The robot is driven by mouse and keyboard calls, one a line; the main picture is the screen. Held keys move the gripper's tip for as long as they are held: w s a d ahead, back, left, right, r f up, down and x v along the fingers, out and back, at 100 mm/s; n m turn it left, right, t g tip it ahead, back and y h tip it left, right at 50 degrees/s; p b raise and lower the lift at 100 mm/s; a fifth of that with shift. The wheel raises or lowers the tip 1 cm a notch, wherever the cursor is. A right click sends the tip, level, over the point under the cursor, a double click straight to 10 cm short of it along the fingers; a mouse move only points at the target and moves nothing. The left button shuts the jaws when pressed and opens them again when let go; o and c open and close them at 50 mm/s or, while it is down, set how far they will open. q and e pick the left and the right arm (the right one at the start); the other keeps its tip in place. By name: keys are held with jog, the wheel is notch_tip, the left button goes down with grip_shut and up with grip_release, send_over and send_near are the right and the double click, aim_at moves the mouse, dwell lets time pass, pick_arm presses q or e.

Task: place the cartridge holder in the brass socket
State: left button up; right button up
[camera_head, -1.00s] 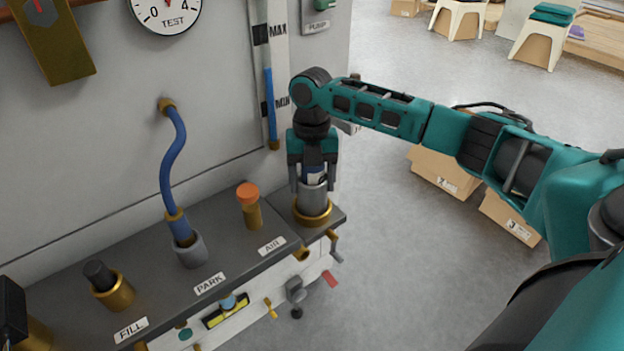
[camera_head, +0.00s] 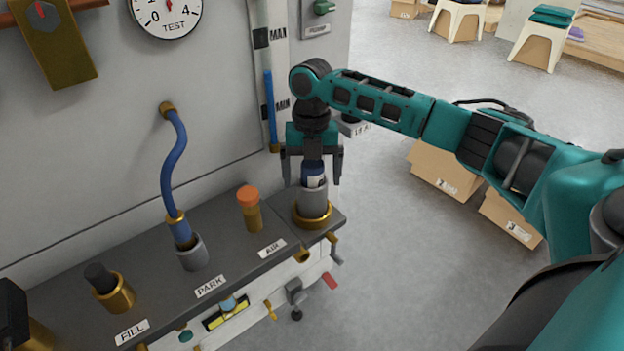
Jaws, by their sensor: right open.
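The cartridge holder (camera_head: 313,198) is a grey cup with a dark blue, white-labelled cartridge (camera_head: 314,175) in it. It stands upright in the brass socket (camera_head: 313,218), a ring at the right end of the dark bench top. My right gripper (camera_head: 312,180) is just above it, pointing down. Its fingers are spread to either side of the holder and cartridge, with a visible gap. The holder's lower end is hidden inside the ring.
On the bench, a blue hose (camera_head: 172,165) ends in a grey cup at PARK. An orange-capped brass fitting (camera_head: 249,208) stands near AIR, and a black-topped brass fitting (camera_head: 110,288) near FILL. The grey panel (camera_head: 80,150) rises behind. Cardboard boxes (camera_head: 440,172) lie on the floor at right.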

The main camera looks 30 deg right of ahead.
pick_arm(q)
jog(key=shift+s+a+r+p, duration=0.25)
jog(key=shift+a+p, duration=0.15)
jog(key=shift+p, duration=0.3)
pick_arm(e)
jog(key=r, duration=0.6)
jog(key=w+r, duration=0.1)
jog(key=r, duration=0.3)
jog(key=shift+d, duration=0.3)
